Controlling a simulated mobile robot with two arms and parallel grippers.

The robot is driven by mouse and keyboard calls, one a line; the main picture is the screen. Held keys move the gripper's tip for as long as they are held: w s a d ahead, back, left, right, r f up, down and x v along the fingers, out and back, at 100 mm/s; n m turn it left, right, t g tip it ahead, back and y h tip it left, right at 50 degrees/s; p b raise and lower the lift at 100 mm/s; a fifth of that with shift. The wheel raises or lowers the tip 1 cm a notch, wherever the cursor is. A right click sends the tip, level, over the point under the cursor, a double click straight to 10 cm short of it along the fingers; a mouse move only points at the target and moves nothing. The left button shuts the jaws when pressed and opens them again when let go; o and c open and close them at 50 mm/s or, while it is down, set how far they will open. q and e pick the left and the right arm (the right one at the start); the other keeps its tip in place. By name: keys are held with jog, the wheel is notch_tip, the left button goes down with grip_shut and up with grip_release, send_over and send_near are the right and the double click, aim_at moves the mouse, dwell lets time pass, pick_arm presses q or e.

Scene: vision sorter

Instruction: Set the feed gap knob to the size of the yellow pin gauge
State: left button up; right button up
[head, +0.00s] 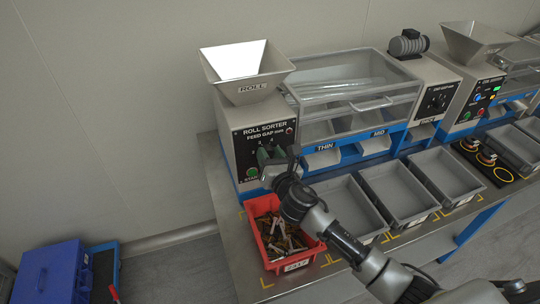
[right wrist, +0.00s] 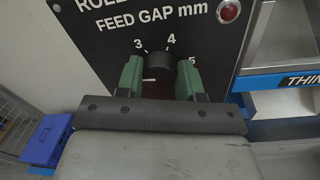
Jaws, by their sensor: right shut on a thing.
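The feed gap knob (right wrist: 158,66) is a dark round knob on the black roll sorter panel (head: 262,142). The numbers 3, 4 and 5 show around it in the right wrist view. A small pale mark shows low on the knob, but I cannot tell the exact setting. My right gripper (head: 271,156) is at the panel, its green fingers (right wrist: 159,78) shut on the knob from both sides. It hides most of the knob in the head view. I cannot make out the yellow pin gauge. My left gripper is not in view.
A red bin (head: 270,229) of small brown parts stands below my right gripper. Grey trays (head: 400,185) line the bench to the right. Yellow-ringed items sit on a black mat (head: 468,150) farther right. A blue case (head: 50,272) stands on the floor at left.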

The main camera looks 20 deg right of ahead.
jog(key=m+b, duration=0.1)
jog(key=m, duration=0.5)
jog(key=shift+f+m, duration=0.15)
jog(key=shift+m, duration=0.25)
jog(key=m+b, duration=0.1)
jog(key=m, duration=0.3)
jog(key=shift+h, duration=0.3)
jog(key=m, duration=0.3)
jog(key=shift+m+t, duration=0.3)
jog(key=shift+f+m+h+p, duration=0.15)
jog(key=shift+m+h+p, duration=0.2)
jog(key=shift+m, duration=4.25)
jog(key=o, duration=0.9)
